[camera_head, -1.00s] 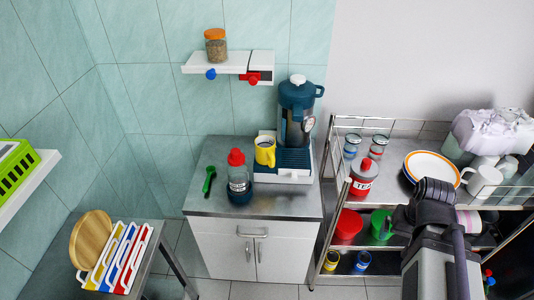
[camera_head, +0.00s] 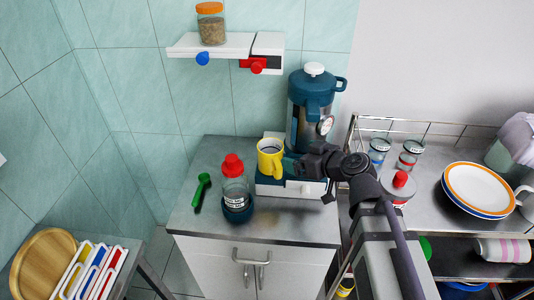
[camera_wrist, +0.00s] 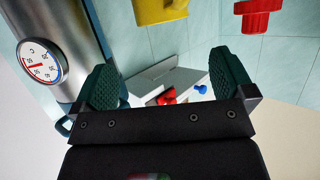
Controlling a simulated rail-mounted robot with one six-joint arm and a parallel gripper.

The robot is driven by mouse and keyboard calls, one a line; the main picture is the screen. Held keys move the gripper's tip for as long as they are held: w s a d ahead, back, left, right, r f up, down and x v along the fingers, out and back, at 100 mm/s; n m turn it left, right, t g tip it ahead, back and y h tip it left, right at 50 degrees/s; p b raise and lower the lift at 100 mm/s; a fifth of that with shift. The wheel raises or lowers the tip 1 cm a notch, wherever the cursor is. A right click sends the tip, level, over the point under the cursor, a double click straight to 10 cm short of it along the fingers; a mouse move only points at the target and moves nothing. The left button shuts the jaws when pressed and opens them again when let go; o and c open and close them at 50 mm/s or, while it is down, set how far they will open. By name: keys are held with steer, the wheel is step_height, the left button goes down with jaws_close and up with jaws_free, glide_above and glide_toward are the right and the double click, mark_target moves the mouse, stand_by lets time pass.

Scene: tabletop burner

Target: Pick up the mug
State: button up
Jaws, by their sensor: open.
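The yellow mug (camera_head: 270,158) stands upright on the base of the blue dispenser, its handle towards the front right. My gripper (camera_head: 292,166) is just to the right of the mug in the head view, at about its height. In the wrist view the open green finger pads (camera_wrist: 168,82) have nothing between them. Part of the yellow mug (camera_wrist: 160,10) shows at the top edge there, beyond the fingertips; the rest is cut off. I cannot tell from the head view whether a finger touches the mug.
The blue dispenser (camera_head: 308,105) with a dial stands right behind the mug. A red-capped bottle (camera_head: 235,185) stands to the left, near a green utensil (camera_head: 201,190). A shelf (camera_head: 225,46) holds a jar above. A rack with plates (camera_head: 481,188) is at the right.

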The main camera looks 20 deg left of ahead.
steer(key=b, duration=0.4)
glide_toward(264, 146)
steer(key=x, duration=0.4)
steer(key=shift+w+a+f, duration=0.1)
steer(key=shift+w+a, duration=0.05)
steer(key=shift+w, duration=0.05)
steer(key=shift+s, duration=0.1)
steer(key=shift+c, duration=0.4)
steer(key=c, duration=1.2)
